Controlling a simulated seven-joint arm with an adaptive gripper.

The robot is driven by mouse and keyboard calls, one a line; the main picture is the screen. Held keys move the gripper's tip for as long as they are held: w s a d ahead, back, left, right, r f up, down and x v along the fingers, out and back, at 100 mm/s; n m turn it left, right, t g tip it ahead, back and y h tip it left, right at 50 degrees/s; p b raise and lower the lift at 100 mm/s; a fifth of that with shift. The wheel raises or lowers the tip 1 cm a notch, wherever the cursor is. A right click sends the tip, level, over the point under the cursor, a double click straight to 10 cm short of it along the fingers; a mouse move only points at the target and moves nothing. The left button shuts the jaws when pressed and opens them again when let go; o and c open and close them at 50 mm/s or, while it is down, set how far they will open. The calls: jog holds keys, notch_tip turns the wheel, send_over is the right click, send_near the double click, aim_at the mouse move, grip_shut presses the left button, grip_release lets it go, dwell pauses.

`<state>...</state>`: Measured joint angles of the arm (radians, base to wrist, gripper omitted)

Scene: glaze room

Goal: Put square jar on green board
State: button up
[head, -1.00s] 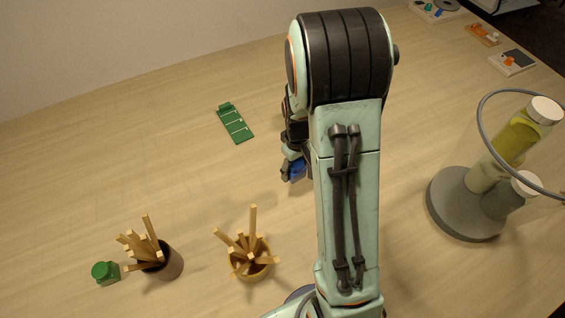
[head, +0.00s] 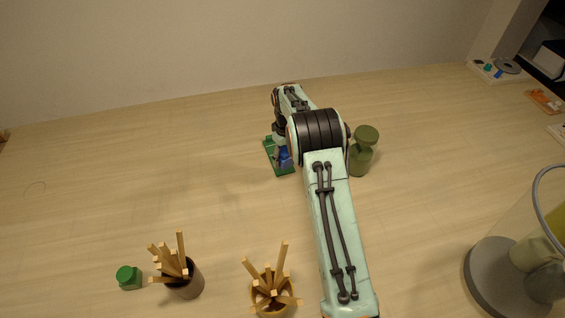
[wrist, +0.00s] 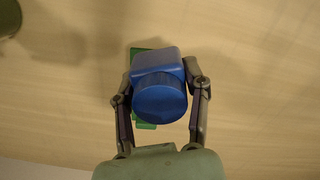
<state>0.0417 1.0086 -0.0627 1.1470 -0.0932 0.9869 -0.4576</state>
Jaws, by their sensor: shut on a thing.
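A blue square jar (wrist: 160,68) with a round lid is held between the two fingers of my gripper (wrist: 158,78), which is shut on it. In the head view the blue jar (head: 286,158) is partly hidden by my gripper (head: 283,146). The green board (head: 270,150) lies flat on the table below it. In the wrist view the board (wrist: 144,125) shows at the jar's edges, mostly covered by it. I cannot tell whether the jar touches the board.
An olive jar (head: 362,155) stands just right of my arm. A small green jar (head: 129,278), a dark cup of sticks (head: 188,286) and a tan cup of sticks (head: 272,306) stand near the front. A grey round base (head: 492,278) with bottles is at right.

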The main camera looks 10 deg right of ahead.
aim_at(283, 157)
jog(key=w+f, duration=0.2)
jog(key=f, duration=0.1)
jog(key=shift+w+d, duration=0.1)
jog(key=shift+w, duration=0.25)
jog(key=shift+w+f, duration=0.1)
jog(key=shift+f, duration=1.5)
jog(key=o, duration=1.2)
jog(key=shift+f, duration=0.15)
